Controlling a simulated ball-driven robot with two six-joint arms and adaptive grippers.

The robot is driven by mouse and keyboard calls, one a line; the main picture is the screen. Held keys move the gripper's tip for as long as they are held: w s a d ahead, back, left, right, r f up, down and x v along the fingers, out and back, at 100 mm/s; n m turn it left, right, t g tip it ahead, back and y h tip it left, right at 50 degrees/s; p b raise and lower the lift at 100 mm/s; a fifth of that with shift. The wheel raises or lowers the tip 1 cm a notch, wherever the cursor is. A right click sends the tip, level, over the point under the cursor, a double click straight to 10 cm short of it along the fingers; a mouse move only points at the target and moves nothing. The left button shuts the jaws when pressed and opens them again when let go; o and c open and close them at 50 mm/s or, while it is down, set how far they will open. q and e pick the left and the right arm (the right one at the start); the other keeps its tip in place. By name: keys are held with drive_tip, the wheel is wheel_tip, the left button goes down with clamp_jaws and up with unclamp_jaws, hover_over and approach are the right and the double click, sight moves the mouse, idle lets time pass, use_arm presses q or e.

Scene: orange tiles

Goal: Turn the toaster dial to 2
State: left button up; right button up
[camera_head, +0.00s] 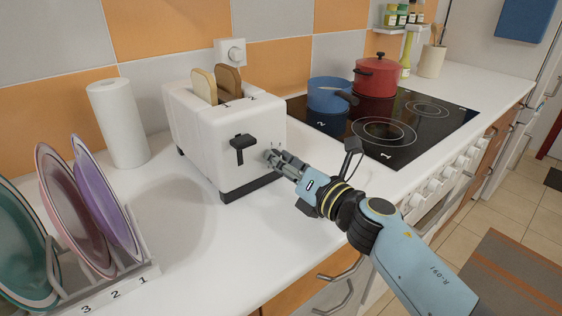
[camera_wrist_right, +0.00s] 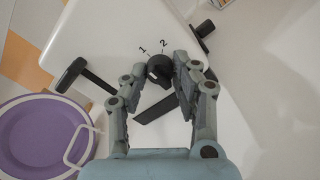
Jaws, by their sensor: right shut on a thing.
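The white toaster (camera_head: 205,135) stands on the counter with two slices of bread (camera_head: 205,85) in its slots. Its front has a black lever (camera_head: 242,143). In the right wrist view the toaster's black dial (camera_wrist_right: 158,68) sits by the printed marks 1 and 2. My right gripper (camera_head: 272,157) is at the toaster's front, right of the lever. In the wrist view its fingers (camera_wrist_right: 157,76) are on either side of the dial, shut on it. The dial's exact setting is hard to read. In the head view my fingers hide the dial. My left gripper is not in view.
A rack with plates (camera_head: 105,205) stands at the left, and a white paper roll (camera_head: 118,122) is behind it. A black cooktop (camera_head: 400,125) with a blue pot (camera_head: 328,95) and a red pot (camera_head: 376,76) is to the right. The counter before the toaster is clear.

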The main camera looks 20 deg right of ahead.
clamp_jaws()
drive_tip(key=shift+m, duration=0.3)
drive_tip(key=m+p, duration=0.2)
drive_tip(key=m, duration=0.1)
drive_tip(key=shift+r+p, duration=0.15)
drive_tip(key=shift+p, duration=0.2)
drive_tip(key=shift+m+p, duration=1.55)
drive_tip(key=shift+m, duration=1.55)
drive_tip(key=o, duration=0.9)
unclamp_jaws()
drive_tip(key=shift+o, duration=0.2)
